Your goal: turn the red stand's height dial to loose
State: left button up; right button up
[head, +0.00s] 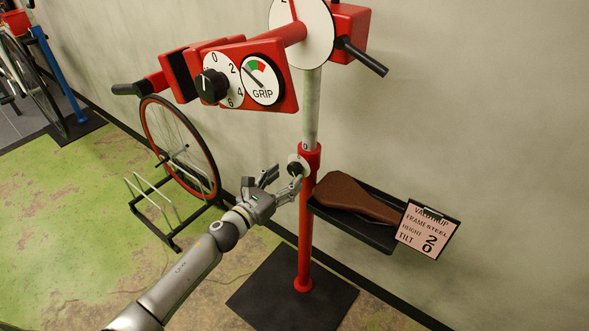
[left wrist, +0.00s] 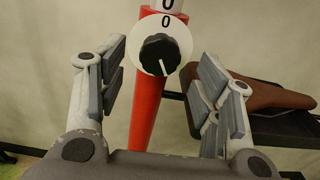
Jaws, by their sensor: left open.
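The red stand (head: 305,235) rises from a black base plate, with a grey inner post marked 0 above its red tube. The height dial is a black knob on a round white plate (head: 294,161) on the front of the red tube. In the left wrist view the dial's black knob (left wrist: 158,54) is clear, with its white pointer line aimed down and slightly right. My left gripper (head: 279,179) is open in front of the dial. Its fingers stand apart on either side of the knob in the wrist view, not visibly touching it. My right gripper is not in view.
A black tray (head: 350,222) with a brown saddle (head: 352,197) juts right of the stand, beside a card (head: 428,230) reading height 2, tilt 0. The red clamp head with grip gauge (head: 262,80) hangs above. A wheel (head: 180,150) in a rack stands left.

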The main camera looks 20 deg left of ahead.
aim_at(293, 173)
pick_arm(q)
jog(key=shift+x, duration=2.45)
jog(key=shift+c, duration=0.3)
jog(key=c, duration=1)
